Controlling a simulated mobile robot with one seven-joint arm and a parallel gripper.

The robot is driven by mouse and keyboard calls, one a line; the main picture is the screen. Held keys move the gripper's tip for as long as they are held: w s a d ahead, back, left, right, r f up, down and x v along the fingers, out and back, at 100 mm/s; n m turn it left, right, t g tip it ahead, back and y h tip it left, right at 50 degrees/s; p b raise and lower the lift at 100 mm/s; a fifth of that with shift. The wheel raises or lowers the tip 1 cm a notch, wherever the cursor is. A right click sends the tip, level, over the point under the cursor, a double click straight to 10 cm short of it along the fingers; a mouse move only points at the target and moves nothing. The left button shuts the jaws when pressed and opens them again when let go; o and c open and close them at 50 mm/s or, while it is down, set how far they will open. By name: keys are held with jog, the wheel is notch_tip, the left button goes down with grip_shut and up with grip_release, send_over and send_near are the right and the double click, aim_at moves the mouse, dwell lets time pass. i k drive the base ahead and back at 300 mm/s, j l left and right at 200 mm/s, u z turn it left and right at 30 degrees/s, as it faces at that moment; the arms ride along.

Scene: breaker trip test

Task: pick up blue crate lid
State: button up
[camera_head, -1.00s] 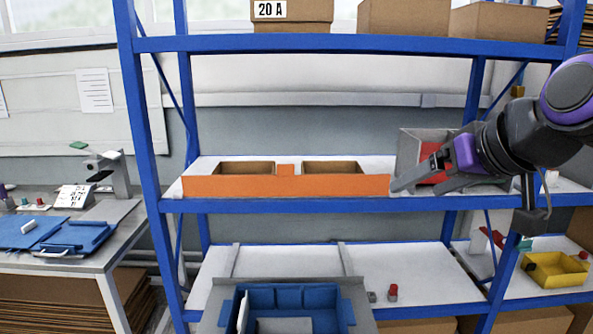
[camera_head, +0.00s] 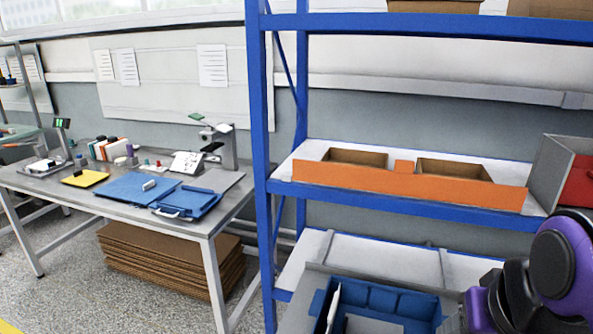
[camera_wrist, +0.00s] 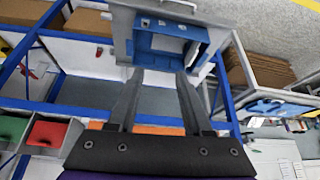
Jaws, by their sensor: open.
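A flat blue piece with a light handle on its front edge (camera_head: 187,203), which looks like the crate lid, lies on the grey workbench (camera_head: 222,212) in the head view. It touches or slightly overlaps a flat blue sheet (camera_head: 125,186) on its left. In the wrist view a blue piece with a handle (camera_wrist: 268,106) shows on the bench at the right. My gripper (camera_wrist: 159,76) is open and empty, its two fingers pointing toward a blue crate (camera_wrist: 158,42), well apart from the lid. In the head view only part of my arm shows at bottom right; the fingers are out of view.
The blue open crate (camera_head: 385,301) sits in front of the lower shelf. A blue shelf post (camera_head: 262,150) stands between bench and shelf. An orange-fronted bin (camera_head: 400,186) is on the middle shelf. Cardboard sheets (camera_head: 170,262) are stacked under the bench. Floor is clear at front left.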

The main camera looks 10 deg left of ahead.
aim_at(137, 184)
jog(key=u, duration=1.45)
jog(key=k+l+z, duration=0.1)
jog(key=z, duration=1.05)
jog(key=l+u, duration=0.1)
jog(key=u, duration=1.45)
jog(key=i+j+u, duration=0.1)
jog(key=u, duration=0.15)
jog(key=i+u, duration=0.3)
